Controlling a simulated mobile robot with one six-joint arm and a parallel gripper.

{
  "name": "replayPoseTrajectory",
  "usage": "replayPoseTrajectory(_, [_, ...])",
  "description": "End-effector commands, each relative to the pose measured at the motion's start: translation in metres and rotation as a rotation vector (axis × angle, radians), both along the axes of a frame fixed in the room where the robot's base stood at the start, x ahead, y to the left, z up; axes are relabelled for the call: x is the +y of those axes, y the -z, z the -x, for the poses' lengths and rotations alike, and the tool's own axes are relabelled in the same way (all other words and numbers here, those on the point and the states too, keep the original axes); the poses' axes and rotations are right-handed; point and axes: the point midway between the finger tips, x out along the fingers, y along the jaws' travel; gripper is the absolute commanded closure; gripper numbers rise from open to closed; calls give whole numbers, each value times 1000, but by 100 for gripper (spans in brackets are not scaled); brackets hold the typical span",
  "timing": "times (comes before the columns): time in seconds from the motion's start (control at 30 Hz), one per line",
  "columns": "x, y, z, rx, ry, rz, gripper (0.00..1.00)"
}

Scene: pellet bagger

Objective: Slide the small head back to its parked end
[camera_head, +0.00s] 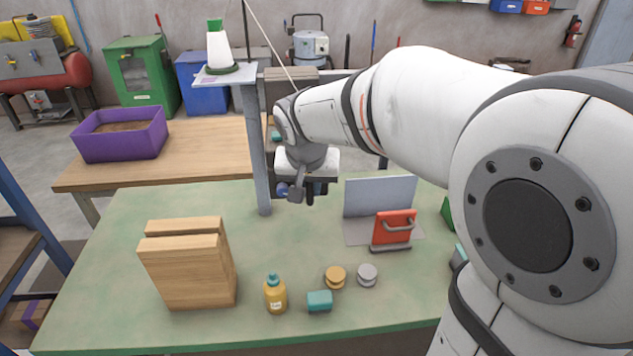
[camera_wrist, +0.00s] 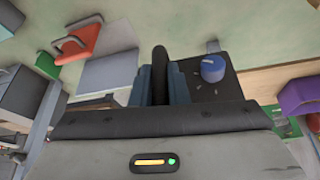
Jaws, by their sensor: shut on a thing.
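My gripper (camera_head: 308,190) is low in front of the grey post, above the green table. In the wrist view its blue-grey jaws (camera_wrist: 160,80) are shut on a dark rounded bar (camera_wrist: 160,62), which seems to be the handle of the small head. A dark panel with a blue knob (camera_wrist: 213,68) sits right beside the jaws; the knob also shows at the left of my gripper in the head view (camera_head: 282,189). My arm and gripper hide most of the small head and any track, so I cannot tell where along its travel it is.
A grey post (camera_head: 256,150) carries a shelf with a thread cone (camera_head: 217,48). A metal plate (camera_head: 380,195) and a red block with a handle (camera_head: 395,230) stand to the right. Wooden boards (camera_head: 188,265), a yellow bottle (camera_head: 275,295) and small pieces occupy the table front.

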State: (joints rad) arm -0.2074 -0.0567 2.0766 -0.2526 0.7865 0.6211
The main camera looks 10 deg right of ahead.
Motion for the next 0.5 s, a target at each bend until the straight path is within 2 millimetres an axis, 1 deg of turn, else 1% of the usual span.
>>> replayPoseTrajectory(0.23, [-4,0,0,1,10,0,100])
replayPoseTrajectory(0.27, [-5,0,0,1,10,0,83])
replayPoseTrajectory(0.5, [-5,0,-1,0,11,0,64])
